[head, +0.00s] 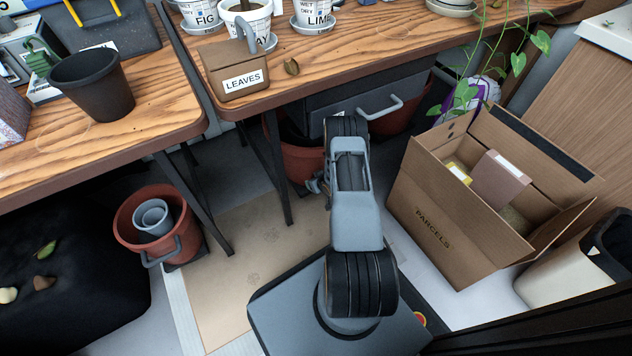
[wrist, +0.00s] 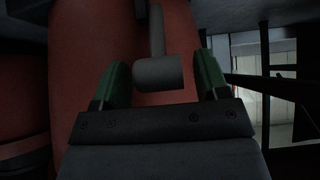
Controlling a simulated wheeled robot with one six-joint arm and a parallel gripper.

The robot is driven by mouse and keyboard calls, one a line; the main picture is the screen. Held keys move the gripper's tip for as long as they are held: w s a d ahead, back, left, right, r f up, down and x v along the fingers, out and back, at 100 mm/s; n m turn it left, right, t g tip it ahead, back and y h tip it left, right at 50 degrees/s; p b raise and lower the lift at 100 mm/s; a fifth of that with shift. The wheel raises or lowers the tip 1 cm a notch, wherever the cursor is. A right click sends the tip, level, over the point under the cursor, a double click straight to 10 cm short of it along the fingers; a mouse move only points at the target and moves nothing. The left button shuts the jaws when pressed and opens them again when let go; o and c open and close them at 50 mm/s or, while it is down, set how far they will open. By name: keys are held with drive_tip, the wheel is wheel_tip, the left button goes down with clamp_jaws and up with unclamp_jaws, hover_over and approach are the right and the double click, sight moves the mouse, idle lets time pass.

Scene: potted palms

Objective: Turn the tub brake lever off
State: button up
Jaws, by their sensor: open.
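In the wrist view, a grey lever (wrist: 158,70) with a thin shaft and a thick cylindrical end stands in front of a red-brown tub (wrist: 70,60). My gripper (wrist: 161,80) is open, with its green fingers on either side of the lever's end. Gaps show between the lever and both fingers, and I cannot tell the depth exactly. In the head view, a red-brown tub (head: 302,163) under the table is partly hidden by my arm. The lever cannot be made out there, and my gripper is mostly hidden behind the arm.
A wooden table (head: 300,75) with a grey drawer (head: 350,100) is above the tub, and its dark legs stand close left. A parcels box (head: 450,215) stands right of my arm. Another red tub (head: 125,215) holding grey pots is at left, beside a cardboard sheet (head: 235,270).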

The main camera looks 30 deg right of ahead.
drive_tip(key=p+v, duration=0.6)
drive_tip(key=v, duration=0.7)
drive_tip(key=shift+s+r, duration=0.25)
drive_tip(key=shift+r, duration=0.05)
drive_tip(key=shift+a, duration=0.1)
